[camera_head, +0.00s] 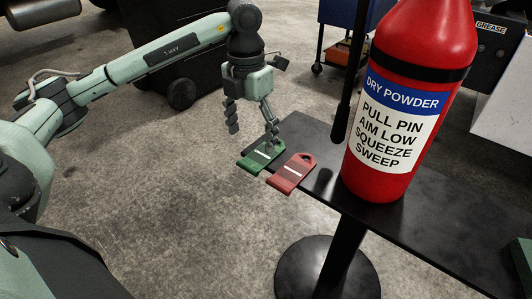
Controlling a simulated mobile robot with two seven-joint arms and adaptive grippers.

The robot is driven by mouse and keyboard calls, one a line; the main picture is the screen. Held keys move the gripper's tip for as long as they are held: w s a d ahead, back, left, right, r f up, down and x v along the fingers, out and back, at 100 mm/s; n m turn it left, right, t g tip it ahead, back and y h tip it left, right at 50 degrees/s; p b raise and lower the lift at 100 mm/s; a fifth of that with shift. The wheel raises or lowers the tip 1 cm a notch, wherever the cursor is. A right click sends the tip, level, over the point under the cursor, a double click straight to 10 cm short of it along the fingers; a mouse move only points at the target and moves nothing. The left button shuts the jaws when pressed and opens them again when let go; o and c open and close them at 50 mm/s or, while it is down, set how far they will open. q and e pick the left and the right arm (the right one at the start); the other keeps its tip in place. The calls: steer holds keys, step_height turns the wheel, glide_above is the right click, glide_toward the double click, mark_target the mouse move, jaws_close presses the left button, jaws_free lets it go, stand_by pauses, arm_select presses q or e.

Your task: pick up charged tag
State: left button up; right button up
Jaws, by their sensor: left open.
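A green tag (258,160) with a white stripe lies at the left end of a narrow dark shelf (318,133), its near end jutting past the edge. A red tag (291,174) with a white stripe and a hole lies just to its right, also jutting over the edge. Which one is the charged tag cannot be read from lettering here. My left gripper (253,134) points down with its fingers spread, empty, over the green tag. Its right finger overlaps the tag's far end in the picture; contact cannot be told. My right gripper is out of view.
A large red dry powder extinguisher (408,100) stands on the shelf right of the tags, with its black hose (350,80) hanging beside it. A round-based post (340,245) supports the shelf. A black wheeled bin (180,60) stands behind my left arm. Floor left of the shelf is clear.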

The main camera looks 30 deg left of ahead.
mark_target(250, 165)
arm_select(q)
steer(key=shift+a+f, duration=0.25)
steer(key=shift+f, duration=0.1)
step_height(250, 165, down, 7)
steer(key=shift+a+r, duration=0.1)
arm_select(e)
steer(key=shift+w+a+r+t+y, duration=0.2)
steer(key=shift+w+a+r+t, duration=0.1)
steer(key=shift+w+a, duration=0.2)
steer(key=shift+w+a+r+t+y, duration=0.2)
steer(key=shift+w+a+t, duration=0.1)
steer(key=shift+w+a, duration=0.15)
arm_select(q)
steer(key=shift+c, duration=0.3)
steer(key=c, duration=1.1)
steer(key=shift+c, duration=0.2)
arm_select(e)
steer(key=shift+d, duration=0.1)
